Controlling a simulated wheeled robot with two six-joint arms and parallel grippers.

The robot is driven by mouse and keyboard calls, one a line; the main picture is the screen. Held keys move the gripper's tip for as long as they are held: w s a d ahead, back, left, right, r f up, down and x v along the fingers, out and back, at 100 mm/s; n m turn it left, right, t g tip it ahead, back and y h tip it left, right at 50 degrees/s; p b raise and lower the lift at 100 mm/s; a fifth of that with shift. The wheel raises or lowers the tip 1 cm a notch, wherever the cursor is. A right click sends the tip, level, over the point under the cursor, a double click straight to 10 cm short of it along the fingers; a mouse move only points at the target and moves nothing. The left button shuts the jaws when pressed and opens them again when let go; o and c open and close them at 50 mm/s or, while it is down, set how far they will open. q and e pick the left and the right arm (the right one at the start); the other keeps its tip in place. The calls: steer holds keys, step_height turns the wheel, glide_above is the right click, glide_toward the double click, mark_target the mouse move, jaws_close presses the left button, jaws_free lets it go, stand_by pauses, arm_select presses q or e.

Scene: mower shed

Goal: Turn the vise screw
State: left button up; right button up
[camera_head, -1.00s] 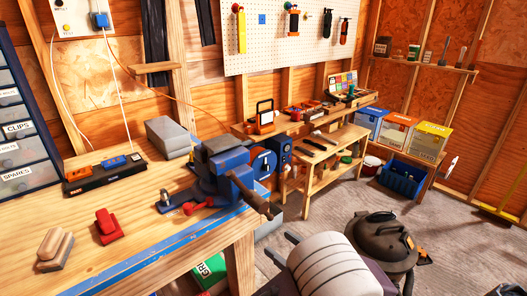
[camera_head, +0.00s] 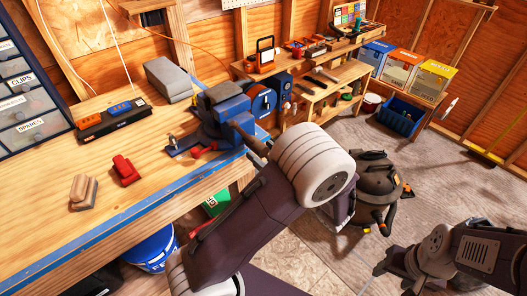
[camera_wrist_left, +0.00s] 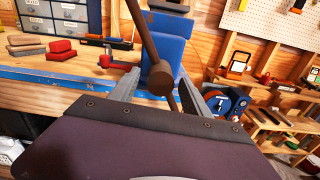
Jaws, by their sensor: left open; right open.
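The blue bench vise (camera_head: 225,112) is bolted at the workbench edge, and its brown screw bar (camera_head: 248,142) points towards me. In the left wrist view the screw's round hub (camera_wrist_left: 160,81) and slanting bar stand in front of the blue vise jaw (camera_wrist_left: 167,50). My left gripper (camera_wrist_left: 158,75) is open, with one grey finger on each side of the hub and no clear contact. My right gripper (camera_head: 380,268) is low at the right, open, small and partly hidden, away from the vise.
On the workbench (camera_head: 60,185) lie a red block (camera_head: 126,170), a sanding block (camera_head: 84,191) and a black organizer (camera_head: 113,120). A dark shop vacuum (camera_head: 375,182) stands on the floor beyond my left arm.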

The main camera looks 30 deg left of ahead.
arm_select(q)
steer(key=shift+a, duration=0.15)
jaws_close()
steer(key=shift+n, duration=0.3)
